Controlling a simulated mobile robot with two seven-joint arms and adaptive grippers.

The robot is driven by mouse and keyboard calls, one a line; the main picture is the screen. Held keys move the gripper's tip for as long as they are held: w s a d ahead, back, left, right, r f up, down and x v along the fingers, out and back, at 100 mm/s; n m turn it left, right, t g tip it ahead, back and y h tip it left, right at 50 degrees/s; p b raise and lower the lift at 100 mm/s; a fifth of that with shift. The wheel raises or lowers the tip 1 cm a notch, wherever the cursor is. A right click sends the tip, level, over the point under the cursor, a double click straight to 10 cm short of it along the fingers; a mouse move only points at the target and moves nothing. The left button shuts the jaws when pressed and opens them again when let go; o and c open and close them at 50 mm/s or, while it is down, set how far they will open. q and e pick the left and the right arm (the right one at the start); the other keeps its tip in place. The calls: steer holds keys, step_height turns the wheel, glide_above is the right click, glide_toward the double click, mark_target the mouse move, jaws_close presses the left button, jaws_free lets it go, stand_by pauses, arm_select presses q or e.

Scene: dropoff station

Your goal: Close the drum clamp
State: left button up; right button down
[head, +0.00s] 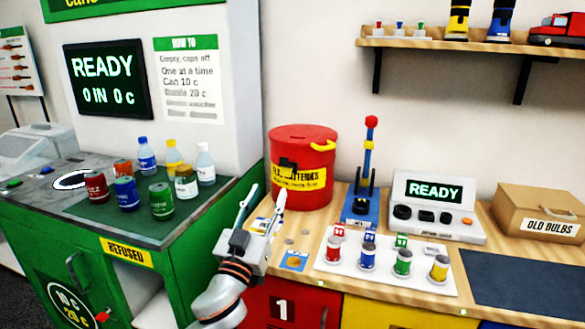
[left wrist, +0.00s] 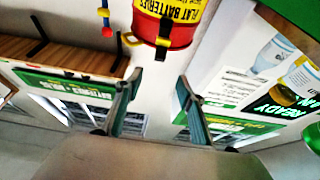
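The red drum (head: 303,195) with a yellow flat-batteries label stands at the left end of the wooden counter. A yellow lever (head: 323,146) sticks out from its upper right side, apart from the drum wall at its end. A black fitting (head: 288,163) sits on the drum's front. In the left wrist view, turned over, the drum (left wrist: 178,32), yellow lever (left wrist: 132,40) and black fitting (left wrist: 162,48) show beyond the fingers. My left gripper (head: 265,193) is open and empty, in front of the drum and apart from it; it also shows in the left wrist view (left wrist: 157,82). My right gripper is out of view.
A blue-based upright lever with a red knob (head: 369,122) stands right of the drum. A white board (head: 330,268) holds several coloured cans. A READY console (head: 434,212) and a cardboard box (head: 530,210) stand further right. A green machine (head: 190,240) borders the left.

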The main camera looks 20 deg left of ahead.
mark_target(285, 175)
arm_select(q)
steer(key=w, duration=0.4)
steer(key=w+b, duration=0.1)
steer(key=w, duration=0.3)
steer(key=w+b, duration=0.1)
steer(key=w, duration=0.4)
steer(key=shift+w+d+r, duration=0.1)
steer(key=shift+d+r, duration=0.15)
steer(key=shift+r, duration=0.05)
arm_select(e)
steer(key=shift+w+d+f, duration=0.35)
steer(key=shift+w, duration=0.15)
arm_select(q)
steer(key=c, duration=0.9)
jaws_close()
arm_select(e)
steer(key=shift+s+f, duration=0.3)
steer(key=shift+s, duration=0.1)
